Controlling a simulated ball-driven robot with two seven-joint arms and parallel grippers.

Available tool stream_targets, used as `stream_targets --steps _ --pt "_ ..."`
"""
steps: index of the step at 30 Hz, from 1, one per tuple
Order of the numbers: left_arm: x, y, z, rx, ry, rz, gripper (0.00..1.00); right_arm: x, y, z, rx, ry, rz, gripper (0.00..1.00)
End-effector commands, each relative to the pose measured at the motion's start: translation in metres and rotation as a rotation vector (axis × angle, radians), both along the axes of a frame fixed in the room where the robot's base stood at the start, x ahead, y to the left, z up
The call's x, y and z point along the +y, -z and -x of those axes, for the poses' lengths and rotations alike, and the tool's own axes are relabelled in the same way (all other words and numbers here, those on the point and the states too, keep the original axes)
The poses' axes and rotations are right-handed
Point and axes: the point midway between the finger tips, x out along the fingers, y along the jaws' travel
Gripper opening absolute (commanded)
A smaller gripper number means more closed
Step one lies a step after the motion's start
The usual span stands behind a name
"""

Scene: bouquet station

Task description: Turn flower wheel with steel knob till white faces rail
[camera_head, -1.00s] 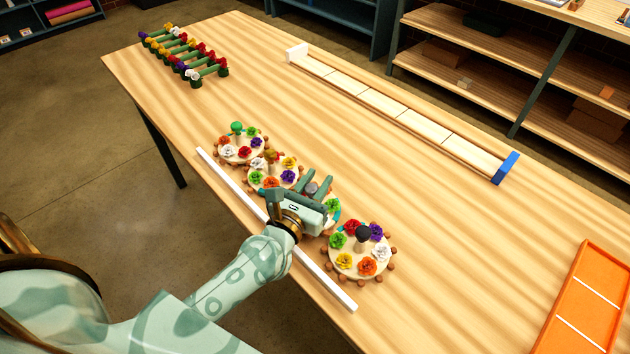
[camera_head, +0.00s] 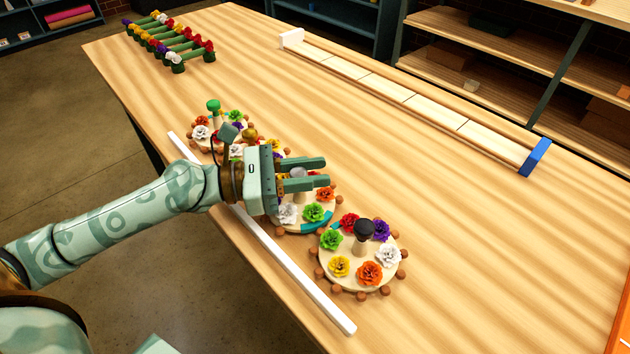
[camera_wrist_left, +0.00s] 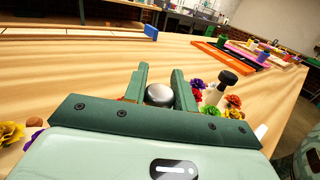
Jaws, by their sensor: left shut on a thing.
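The steel knob (camera_head: 298,173) is the grey knob on the third flower wheel (camera_head: 330,208). In the left wrist view the round steel knob (camera_wrist_left: 159,95) sits between both fingers. My left gripper (camera_head: 305,172) is shut on it, fingers pointing right. On this wheel a white flower (camera_head: 287,213) lies on the side toward the rail, a green flower (camera_head: 314,212) beside it and an orange flower (camera_head: 325,194) farther right. My gripper hides the wheel's far left part. The white rail (camera_head: 270,246) runs along the near table edge. My right gripper is out of view.
The black-knob wheel (camera_head: 358,262) stands close on the right, with wooden pegs round its rim. The green-knob wheel (camera_head: 213,118) and a brass-knob wheel (camera_head: 249,134) stand to the left, partly hidden. A long tray (camera_head: 408,96) lies behind; table between is clear.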

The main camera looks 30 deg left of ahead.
Motion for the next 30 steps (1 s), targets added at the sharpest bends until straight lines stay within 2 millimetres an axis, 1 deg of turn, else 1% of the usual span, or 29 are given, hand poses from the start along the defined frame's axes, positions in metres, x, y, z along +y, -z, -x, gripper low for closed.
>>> stream_targets --steps 1,9,18,30 --pt "0.000 0.009 -0.001 0.005 0.038 -0.003 0.04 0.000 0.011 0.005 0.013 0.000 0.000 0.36" --pt "-0.002 0.004 0.002 0.003 0.212 -0.003 0.04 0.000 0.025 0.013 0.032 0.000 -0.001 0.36" --pt "-0.003 0.001 0.005 0.000 0.305 -0.002 0.04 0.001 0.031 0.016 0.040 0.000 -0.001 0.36" --pt "-0.003 0.001 0.005 0.001 0.321 -0.003 0.04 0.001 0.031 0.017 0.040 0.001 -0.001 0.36"
